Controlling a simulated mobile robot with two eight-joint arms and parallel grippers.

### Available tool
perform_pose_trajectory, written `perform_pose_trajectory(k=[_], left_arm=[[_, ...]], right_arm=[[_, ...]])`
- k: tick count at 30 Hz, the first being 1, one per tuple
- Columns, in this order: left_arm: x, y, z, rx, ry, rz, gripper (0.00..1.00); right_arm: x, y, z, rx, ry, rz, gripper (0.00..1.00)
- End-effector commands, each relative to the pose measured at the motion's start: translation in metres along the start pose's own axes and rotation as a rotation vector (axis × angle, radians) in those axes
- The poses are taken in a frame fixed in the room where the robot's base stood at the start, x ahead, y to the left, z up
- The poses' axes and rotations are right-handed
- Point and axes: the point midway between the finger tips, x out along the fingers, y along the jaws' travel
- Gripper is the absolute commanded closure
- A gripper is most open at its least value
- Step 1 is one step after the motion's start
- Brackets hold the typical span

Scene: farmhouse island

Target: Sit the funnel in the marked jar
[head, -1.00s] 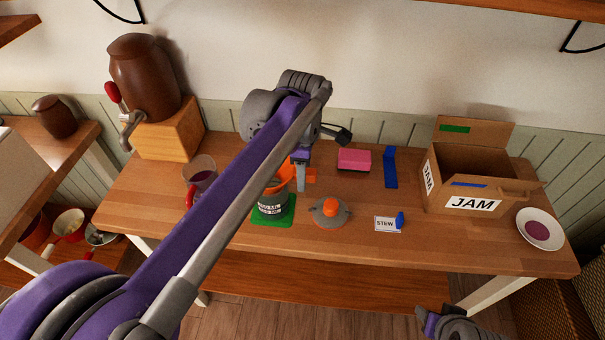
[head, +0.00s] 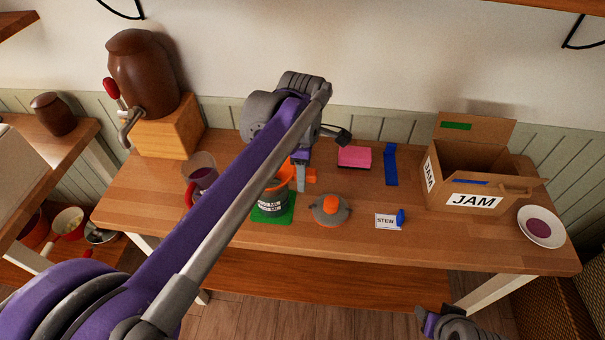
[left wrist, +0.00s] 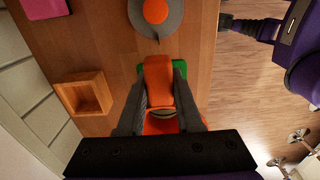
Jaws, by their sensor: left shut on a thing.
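My left gripper (head: 302,180) is shut on the orange funnel's tab (left wrist: 158,75); the funnel (head: 283,177) also shows in the left wrist view between the fingers (left wrist: 160,105). The funnel is at the mouth of the labelled jar (head: 268,207), which stands on a green mat (head: 290,213). My arm covers part of the funnel and jar, so I cannot tell how deep the funnel sits. My right gripper (head: 446,324) is at the bottom edge of the head view, away from the table; its jaws are unclear.
A grey lid with an orange knob (head: 330,208) lies just right of the jar. A mug (head: 201,172) stands left. A STEW card (head: 387,222), pink block (head: 354,156), blue piece (head: 391,165) and JAM box (head: 472,180) are rightward. A wooden box (left wrist: 83,93) shows in the wrist view.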

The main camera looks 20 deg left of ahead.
Motion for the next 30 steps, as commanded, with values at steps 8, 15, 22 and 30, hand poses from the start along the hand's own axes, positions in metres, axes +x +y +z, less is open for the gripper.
perform_pose_trajectory(k=[8,15,22,30], left_arm=[[0.0045,-0.0001,0.0002,0.0,-0.001,0.0,1.0],[0.0077,-0.0001,0.0003,0.0,-0.001,0.0,1.0],[0.0101,-0.0002,0.0001,0.0,-0.001,0.0,1.0],[0.0103,-0.0002,-0.0004,-0.001,0.0,-0.001,0.6]], right_arm=[[0.0021,0.0,0.002,0.0,-0.002,0.0,0.5],[0.0035,0.0,0.0035,0.0,-0.003,0.0,0.5],[0.0046,0.0,0.0045,0.0,-0.004,0.0,0.5],[0.0046,0.0,0.0045,0.0,-0.004,0.0,0.5]])
